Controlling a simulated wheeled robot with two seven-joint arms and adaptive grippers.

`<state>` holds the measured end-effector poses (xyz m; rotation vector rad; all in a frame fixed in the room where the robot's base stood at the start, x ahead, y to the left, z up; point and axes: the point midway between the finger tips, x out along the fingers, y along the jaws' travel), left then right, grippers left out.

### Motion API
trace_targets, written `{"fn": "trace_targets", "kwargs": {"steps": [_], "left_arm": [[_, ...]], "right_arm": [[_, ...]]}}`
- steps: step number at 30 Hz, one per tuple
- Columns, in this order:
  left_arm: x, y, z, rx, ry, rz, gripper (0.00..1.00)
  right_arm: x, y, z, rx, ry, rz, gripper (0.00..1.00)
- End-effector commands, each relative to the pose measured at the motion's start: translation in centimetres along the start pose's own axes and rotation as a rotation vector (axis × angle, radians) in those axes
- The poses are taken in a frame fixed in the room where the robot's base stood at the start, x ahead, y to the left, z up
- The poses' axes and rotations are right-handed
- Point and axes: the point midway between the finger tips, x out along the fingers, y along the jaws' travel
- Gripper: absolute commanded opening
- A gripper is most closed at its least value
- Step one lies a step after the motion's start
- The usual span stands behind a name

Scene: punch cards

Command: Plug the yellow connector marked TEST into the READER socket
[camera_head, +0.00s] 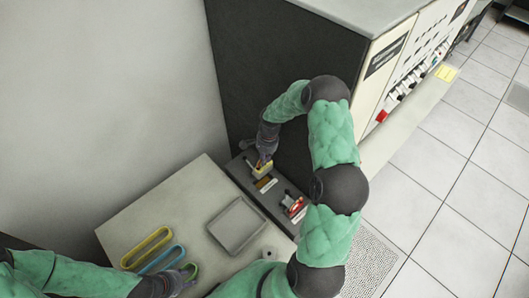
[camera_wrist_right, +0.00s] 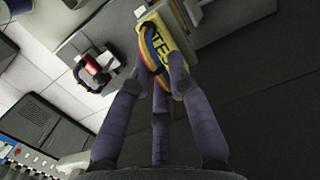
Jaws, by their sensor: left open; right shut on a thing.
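The yellow connector (camera_head: 262,167) is in the grip of my right gripper (camera_head: 264,158), at the far part of the dark socket strip (camera_head: 242,170). In the right wrist view my right fingers (camera_wrist_right: 160,85) close around the connector (camera_wrist_right: 180,37), with "TE" of its marking showing beside a rainbow ribbon cable (camera_wrist_right: 150,50). A socket with a pale slot (camera_head: 266,184) lies just in front of the connector. I cannot tell whether the connector touches or enters a socket; READER lettering is not legible.
A red connector (camera_head: 295,206) sits at the strip's near part, also in the right wrist view (camera_wrist_right: 92,69). An empty grey tray (camera_head: 237,250) and yellow (camera_head: 131,263) and blue (camera_head: 148,267) loops lie on the table. The dark cabinet (camera_head: 245,70) stands behind the strip.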

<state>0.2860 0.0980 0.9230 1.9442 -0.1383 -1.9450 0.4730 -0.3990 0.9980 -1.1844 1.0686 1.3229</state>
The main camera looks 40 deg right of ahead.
Motion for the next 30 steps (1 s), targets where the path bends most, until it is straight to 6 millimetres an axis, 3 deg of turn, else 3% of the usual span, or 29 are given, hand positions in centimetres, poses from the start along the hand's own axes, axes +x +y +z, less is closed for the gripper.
{"fn": "trace_targets", "kwargs": {"steps": [3,30], "left_arm": [[0.5,-0.2,0.0,0.0,0.0,0.0,0.42],[2.6,-0.9,-0.1,0.0,0.0,0.0,0.42]], "right_arm": [[1.4,-0.1,-0.3,0.001,0.002,-0.002,0.0],[6.5,0.0,-0.9,0.001,0.002,-0.003,0.0]]}}
